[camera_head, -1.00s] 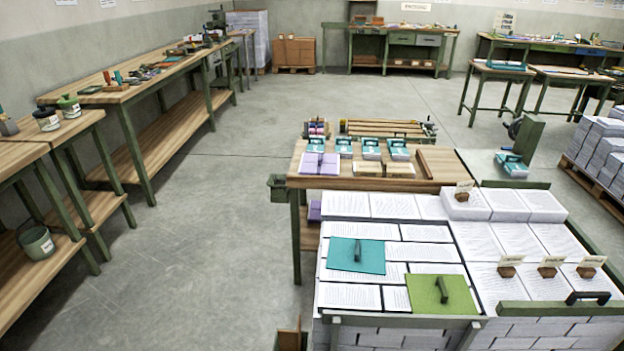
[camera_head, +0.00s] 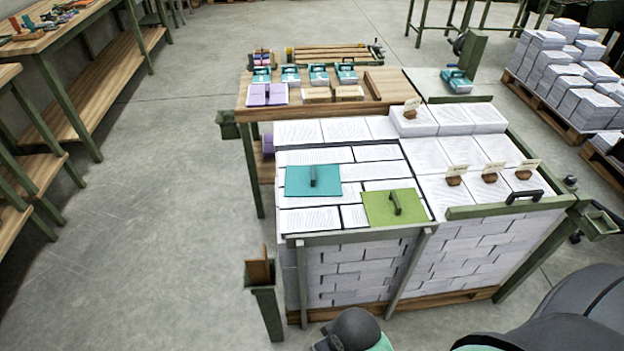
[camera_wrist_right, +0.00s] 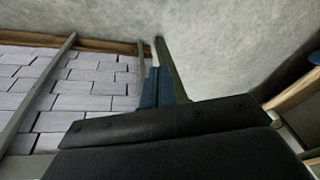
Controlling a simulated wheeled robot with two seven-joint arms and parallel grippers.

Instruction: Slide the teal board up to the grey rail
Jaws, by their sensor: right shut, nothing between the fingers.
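The teal board (camera_head: 314,180), with a dark upright handle, lies flat on the left part of the stacked paper in the head view. A green board (camera_head: 396,207) with a similar handle lies to its right and nearer to me. A grey-green rail (camera_head: 350,238) runs along the near edge of the stack. A gap of paper shows between the teal board and this rail. My right gripper (camera_wrist_right: 156,86) shows in the wrist view with its dark blue fingers together and empty, beside the stack's brick-like side. It touches neither board. My left gripper is not in view.
A green rail (camera_head: 505,207) with a black handle edges the right part of the stack. Wooden blocks with cards (camera_head: 456,176) stand on the paper there. A wooden table (camera_head: 385,85) adjoins behind. The floor (camera_head: 150,220) on the left is clear.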

